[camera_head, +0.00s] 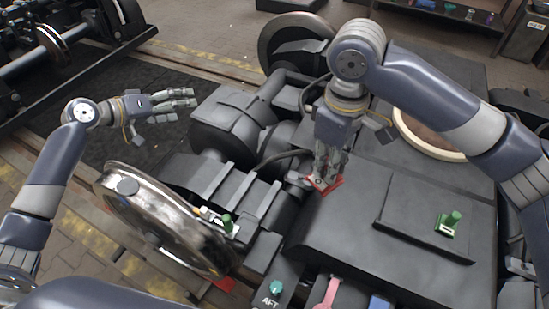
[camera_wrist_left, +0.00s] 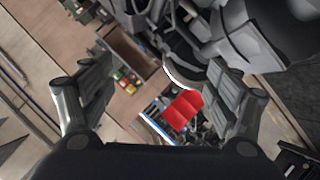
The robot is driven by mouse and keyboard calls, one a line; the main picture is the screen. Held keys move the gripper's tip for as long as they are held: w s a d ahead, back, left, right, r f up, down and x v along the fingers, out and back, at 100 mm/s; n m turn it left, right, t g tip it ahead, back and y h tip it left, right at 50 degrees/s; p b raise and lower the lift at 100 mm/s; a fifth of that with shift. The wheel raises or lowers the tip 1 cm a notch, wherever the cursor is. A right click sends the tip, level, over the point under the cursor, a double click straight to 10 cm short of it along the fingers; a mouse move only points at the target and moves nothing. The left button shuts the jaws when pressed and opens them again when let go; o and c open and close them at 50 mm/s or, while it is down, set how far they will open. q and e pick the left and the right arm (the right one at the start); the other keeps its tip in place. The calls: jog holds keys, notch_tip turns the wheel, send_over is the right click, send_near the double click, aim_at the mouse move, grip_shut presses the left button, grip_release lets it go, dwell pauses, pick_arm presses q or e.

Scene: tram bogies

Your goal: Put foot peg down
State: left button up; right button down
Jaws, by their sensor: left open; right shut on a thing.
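My right gripper (camera_head: 326,180) points down over the dark bogie frame and is shut on a small red piece (camera_head: 332,186). The piece shows only partly between and below the fingertips, at the frame's inner edge; I cannot tell if it touches the frame. No other part is clearly a foot peg. A green peg on a small base (camera_head: 449,223) stands on the raised plate at right. Another green peg (camera_head: 227,224) stands by the near wheel. My left gripper (camera_head: 176,105) is open and empty over the dark mat; its spread fingers show in the left wrist view (camera_wrist_left: 158,95).
A steel wheel (camera_head: 160,220) stands at the near left. A teal knob (camera_head: 276,288) sits on a plate marked AFT at the front. The dark mat (camera_head: 110,90) has free room.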

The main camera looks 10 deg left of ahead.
pick_arm(q)
jog(key=s+d+r+m+g+h, duration=0.15)
jog(key=d+m, duration=0.25)
jog(key=d, duration=0.4)
jog(key=s+d+r+m+g+h, duration=0.1)
jog(key=s+d+r+m+h, duration=0.2)
jog(key=d, duration=0.4)
jog(key=s+d+r+m+g+h, duration=0.2)
jog(key=s+d+m+g, duration=0.3)
jog(key=s+d+m, duration=0.8)
jog(key=d+f, duration=0.1)
jog(key=d, duration=0.3)
jog(key=w+d+f+n, duration=0.1)
jog(key=d+f, duration=0.1)
jog(key=d, duration=0.2)
jog(key=w+d+f+n, duration=0.1)
jog(key=d, duration=0.3)
jog(key=shift+w+d+f, duration=0.15)
jog(key=shift+w+d, duration=0.05)
jog(key=shift+d, duration=0.15)
jog(key=shift+c, duration=0.5)
